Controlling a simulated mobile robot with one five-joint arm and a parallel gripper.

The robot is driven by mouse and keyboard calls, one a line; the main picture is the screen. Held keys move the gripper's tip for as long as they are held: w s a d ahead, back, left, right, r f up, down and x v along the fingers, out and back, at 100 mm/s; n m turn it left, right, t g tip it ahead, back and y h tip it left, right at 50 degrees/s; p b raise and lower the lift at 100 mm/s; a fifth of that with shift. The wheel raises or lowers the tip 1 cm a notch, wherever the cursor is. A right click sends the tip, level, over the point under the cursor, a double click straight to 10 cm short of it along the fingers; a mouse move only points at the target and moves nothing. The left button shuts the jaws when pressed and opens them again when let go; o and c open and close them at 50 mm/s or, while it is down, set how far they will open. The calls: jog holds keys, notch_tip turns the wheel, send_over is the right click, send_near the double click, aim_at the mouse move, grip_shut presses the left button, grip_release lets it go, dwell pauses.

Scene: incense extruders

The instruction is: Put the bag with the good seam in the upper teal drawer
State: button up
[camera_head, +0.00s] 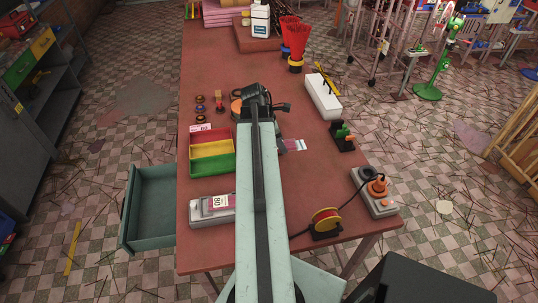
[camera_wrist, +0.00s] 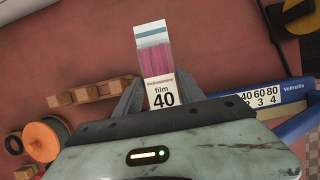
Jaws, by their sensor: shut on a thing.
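My gripper (camera_wrist: 158,88) is shut on a small clear bag (camera_wrist: 154,52) of magenta sticks, labelled "film 40", with a teal band across its far end. The bag shows in the head view (camera_head: 293,145) just right of my arm, above or on the red-brown table; I cannot tell if it touches. One teal drawer (camera_head: 131,208) stands pulled out at the table's left side and looks empty. Whether it is the upper one is not clear. The quality of the seam cannot be judged.
Red, yellow and green bins (camera_head: 197,168) and a grey device showing 80 (camera_head: 212,214) stand between my arm and the drawer. A wire spool (camera_head: 325,222) and a white box (camera_head: 323,97) are at right.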

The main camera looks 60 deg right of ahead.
aim_at(288, 165)
jog(key=shift+s+d+f, duration=0.7)
jog(key=shift+d, duration=0.1)
jog(key=shift+s+d, duration=0.1)
jog(key=shift+s, duration=0.05)
notch_tip(288, 165, down, 10)
jog(key=b, duration=1)
jog(key=shift+f+b, duration=0.1)
jog(key=shift+b, duration=0.2)
jog(key=o, duration=1.4)
jog(key=p+v, duration=1.1)
jog(key=v, duration=0.1)
jog(key=shift+s+d, duration=0.1)
jog(key=shift+w+a+r+p, duration=0.2)
jog(key=shift+r+p, duration=0.2)
jog(key=shift+p, duration=0.05)
jog(key=shift+f, duration=0.1)
